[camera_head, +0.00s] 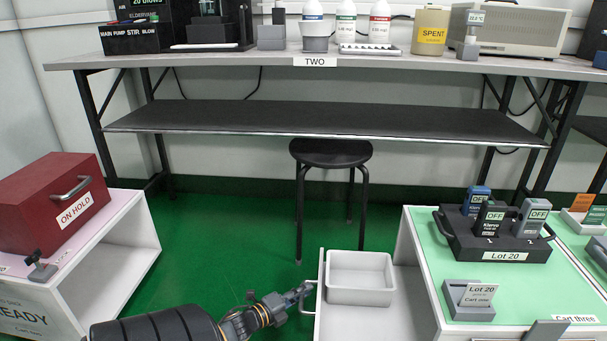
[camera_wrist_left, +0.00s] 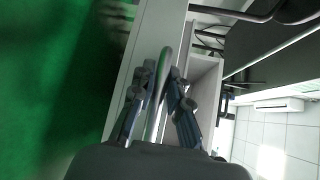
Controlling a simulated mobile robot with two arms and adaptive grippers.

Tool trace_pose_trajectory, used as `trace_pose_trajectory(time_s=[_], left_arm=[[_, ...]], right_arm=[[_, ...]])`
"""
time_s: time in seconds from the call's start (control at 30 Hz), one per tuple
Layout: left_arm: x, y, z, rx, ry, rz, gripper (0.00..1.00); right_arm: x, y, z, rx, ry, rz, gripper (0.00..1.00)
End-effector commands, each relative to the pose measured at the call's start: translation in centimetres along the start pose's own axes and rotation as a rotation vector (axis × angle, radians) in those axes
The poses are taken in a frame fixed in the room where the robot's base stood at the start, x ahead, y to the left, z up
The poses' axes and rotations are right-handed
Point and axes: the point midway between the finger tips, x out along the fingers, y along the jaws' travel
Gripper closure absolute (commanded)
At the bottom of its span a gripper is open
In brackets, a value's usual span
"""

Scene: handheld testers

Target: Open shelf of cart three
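Cart three (camera_head: 542,290) stands at the right with a pale green top and a "Cart three" label. Its white shelf (camera_head: 385,322) sticks out to the left from under the top. My left gripper (camera_head: 304,291) is at the handle (camera_head: 308,308) on the shelf's left end panel (camera_head: 321,265). In the left wrist view the fingers (camera_wrist_left: 163,88) lie on both sides of the handle bar (camera_wrist_left: 165,62), close against it, and look shut on it. My right gripper is not in view.
Green floor (camera_head: 220,240) lies open left of the shelf. A black stool (camera_head: 331,153) stands behind it, under bench two (camera_head: 270,57). A white cart (camera_head: 125,240) with a red "ON HOLD" box (camera_head: 45,205) is at the left. Lot 20's black tray (camera_head: 490,240) sits on cart three.

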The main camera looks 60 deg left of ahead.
Motion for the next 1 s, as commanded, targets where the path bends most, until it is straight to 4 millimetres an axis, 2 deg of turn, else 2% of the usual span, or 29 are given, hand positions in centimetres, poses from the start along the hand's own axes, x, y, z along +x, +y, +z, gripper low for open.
trace_pose_trajectory(time_s=[0.03,0.07,0.33,0.47,0.57,0.9,1.0], left_arm=[[0.0,0.0,0.0,0.000,0.000,0.000,0.70],[0.0,0.0,0.0,0.000,0.000,0.000,0.64],[0.0,0.0,-0.1,0.000,0.001,-0.001,0.64],[-0.7,0.0,-0.1,-0.001,0.002,-0.001,0.64],[-2.1,0.1,-0.1,-0.001,0.001,0.001,0.64],[-9.3,0.1,-0.1,-0.001,0.001,0.002,0.64],[-10.7,0.1,0.0,-0.001,0.000,0.001,0.64]], right_arm=[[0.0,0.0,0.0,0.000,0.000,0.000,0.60],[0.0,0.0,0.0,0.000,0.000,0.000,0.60],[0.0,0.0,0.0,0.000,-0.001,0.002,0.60],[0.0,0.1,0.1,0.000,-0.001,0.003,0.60],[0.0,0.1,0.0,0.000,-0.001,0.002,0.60],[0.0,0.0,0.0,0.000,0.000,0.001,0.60],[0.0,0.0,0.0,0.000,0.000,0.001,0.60]])
